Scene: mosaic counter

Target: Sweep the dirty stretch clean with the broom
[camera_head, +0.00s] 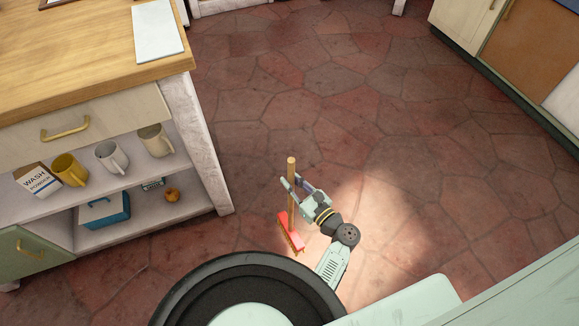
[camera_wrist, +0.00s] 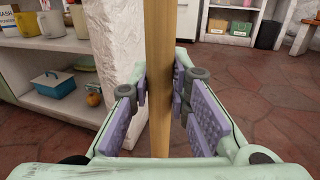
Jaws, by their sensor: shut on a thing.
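My gripper (camera_head: 300,187) is shut on the wooden handle of the broom (camera_head: 291,168). The broom stands nearly upright, with its red head (camera_head: 290,232) low near the floor, just in front of my base. I cannot tell whether the bristles touch the floor. In the wrist view the handle (camera_wrist: 159,80) runs vertically between the purple pads of my gripper (camera_wrist: 161,98); the broom head is out of that view. The reddish stone floor (camera_head: 390,120) has darker patches, but I cannot make out a distinct dirty stretch.
A wooden-topped counter (camera_head: 85,45) stands at the left, with mugs (camera_head: 110,157), a blue box (camera_head: 104,210) and a round brown item (camera_head: 172,194) on its shelves. Cabinets (camera_head: 470,25) line the upper right. The floor between is open.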

